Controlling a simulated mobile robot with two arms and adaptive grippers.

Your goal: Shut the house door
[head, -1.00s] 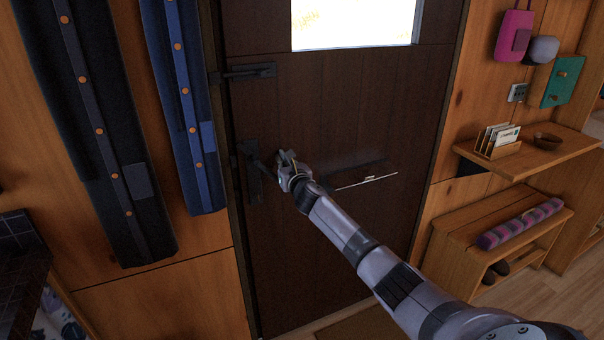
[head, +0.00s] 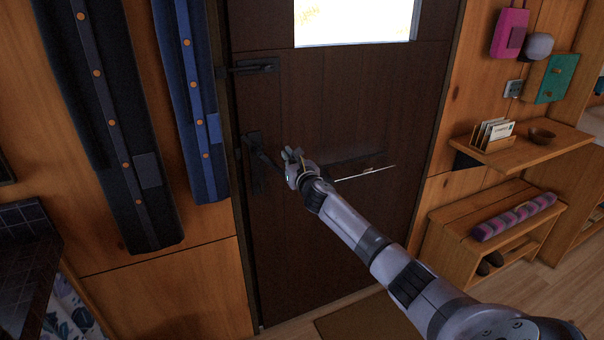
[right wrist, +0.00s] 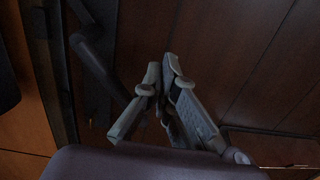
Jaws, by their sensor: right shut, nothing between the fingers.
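The house door (head: 330,105) is dark brown wood with a bright window at the top. It sits in its frame and its left edge looks close to the jamb; any small gap there is too dark to tell. A black lever handle (head: 262,160) is at its left edge, its lever slanting down to the right. My right gripper (head: 291,156) is shut and empty, just right of the lever in front of the door. In the right wrist view, the shut fingers (right wrist: 160,78) are beside the dark lever (right wrist: 95,60); contact cannot be told. My left gripper is out of view.
A black latch (head: 250,67) is above the handle. Dark and blue coats (head: 190,100) hang left of the door. A shelf (head: 545,140) and a bench (head: 450,225) with a striped roll stand right. A mat (head: 360,318) lies on the floor before the door.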

